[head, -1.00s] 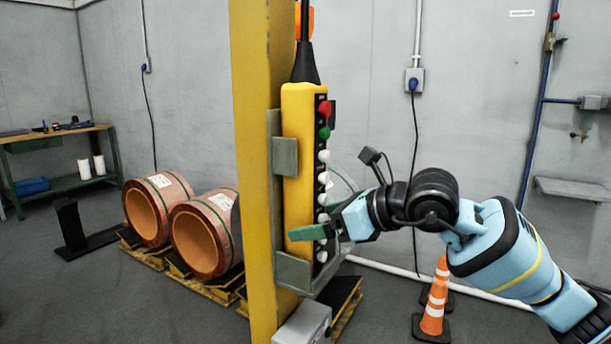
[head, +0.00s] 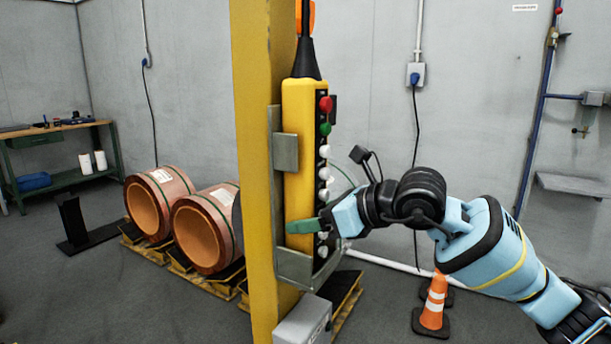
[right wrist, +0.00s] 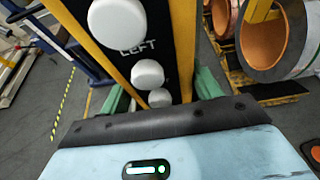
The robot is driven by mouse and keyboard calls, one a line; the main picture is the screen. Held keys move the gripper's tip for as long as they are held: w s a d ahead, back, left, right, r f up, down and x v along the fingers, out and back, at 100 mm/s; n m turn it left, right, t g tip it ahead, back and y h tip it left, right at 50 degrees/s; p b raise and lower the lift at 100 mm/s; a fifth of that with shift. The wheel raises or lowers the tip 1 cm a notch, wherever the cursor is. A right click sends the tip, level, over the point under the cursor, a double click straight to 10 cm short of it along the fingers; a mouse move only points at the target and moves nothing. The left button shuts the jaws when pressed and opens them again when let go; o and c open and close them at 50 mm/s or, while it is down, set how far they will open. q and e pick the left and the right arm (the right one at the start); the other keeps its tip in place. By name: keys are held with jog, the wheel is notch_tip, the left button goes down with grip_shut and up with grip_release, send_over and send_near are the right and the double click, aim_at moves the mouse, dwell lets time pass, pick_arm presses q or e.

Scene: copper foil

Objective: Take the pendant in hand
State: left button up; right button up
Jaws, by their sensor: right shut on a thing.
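The pendant (head: 298,148) is a tall yellow control box with a black button face, a red, a green and several white buttons. It stands upright in a grey metal bracket (head: 284,152) on the yellow post. My right gripper (head: 318,226) is at its lower part, its green fingers on either side of the box; one finger shows across the yellow side. In the right wrist view the pendant (right wrist: 181,45) runs between the green fingers (right wrist: 160,92), with white buttons and the word LEFT close up. The far fingertip is hidden in the head view. My left gripper is not in view.
The yellow post (head: 258,180) stands just left of the pendant, with a grey box (head: 302,322) low on it. Copper coils (head: 205,228) rest on pallets behind. An orange cone (head: 434,302) stands below my right arm. A workbench (head: 60,150) is at the far left.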

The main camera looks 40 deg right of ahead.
jog(key=shift+r, duration=0.2)
jog(key=shift+s+d+r, duration=0.15)
jog(key=shift+r, duration=0.4)
notch_tip(320, 180, up, 6)
jog(key=shift+f+p, duration=0.1)
jog(key=shift+p, duration=0.5)
jog(key=shift+s+d+f, duration=0.1)
jog(key=shift+s+d, duration=0.05)
jog(key=shift+s, duration=0.1)
jog(key=b, duration=0.8)
send_near(328, 177)
jog(key=s+d+f, duration=0.2)
jog(key=s+f, duration=0.3)
jog(key=s, duration=0.1)
jog(key=shift+s+d+r, duration=0.2)
jog(key=shift+s+d, duration=0.4)
jog(key=shift+s, duration=0.15)
